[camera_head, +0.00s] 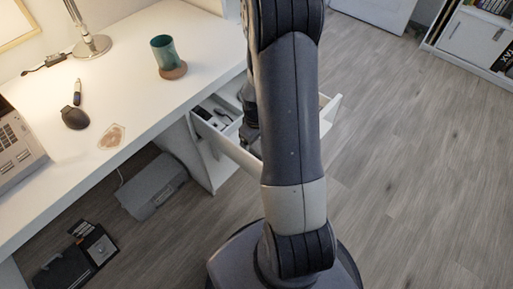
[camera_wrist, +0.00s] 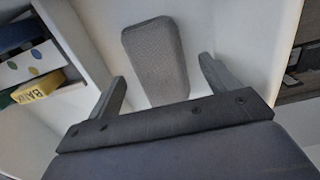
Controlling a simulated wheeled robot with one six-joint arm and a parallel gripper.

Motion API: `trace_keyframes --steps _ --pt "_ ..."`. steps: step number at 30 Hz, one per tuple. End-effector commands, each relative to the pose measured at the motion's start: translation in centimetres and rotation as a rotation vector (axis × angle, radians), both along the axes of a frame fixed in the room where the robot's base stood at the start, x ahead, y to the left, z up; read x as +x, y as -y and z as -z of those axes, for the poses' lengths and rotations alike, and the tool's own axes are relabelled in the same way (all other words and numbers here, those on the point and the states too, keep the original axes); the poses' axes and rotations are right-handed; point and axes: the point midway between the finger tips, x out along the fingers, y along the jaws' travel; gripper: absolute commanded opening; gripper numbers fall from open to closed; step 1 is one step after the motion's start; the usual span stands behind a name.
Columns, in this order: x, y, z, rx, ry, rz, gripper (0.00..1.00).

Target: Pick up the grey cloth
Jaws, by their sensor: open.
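A grey textured block-like piece (camera_wrist: 155,58), which looks like the grey cloth folded up, lies on a white surface in the wrist view. My gripper (camera_wrist: 162,70) is open, one finger on each side of the cloth's near end, with nothing held. The cloth's near end lies between the fingers in the picture; the height gap is hard to judge. In the head view my gripper (camera_head: 249,131) is low over the open white drawer (camera_head: 238,153), mostly behind my arm. The cloth cannot be made out there.
A white divider (camera_wrist: 82,45) separates the cloth from a yellow "BANK" item (camera_wrist: 40,88) on the left. Dark items (camera_wrist: 298,68) lie to the right. Floor to the right is clear.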

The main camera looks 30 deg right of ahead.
Motion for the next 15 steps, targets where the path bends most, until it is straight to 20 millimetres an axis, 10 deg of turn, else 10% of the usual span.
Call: trace_keyframes --steps 15 --pt "0.01 0.01 0.18 -0.001 0.001 0.0 0.61"
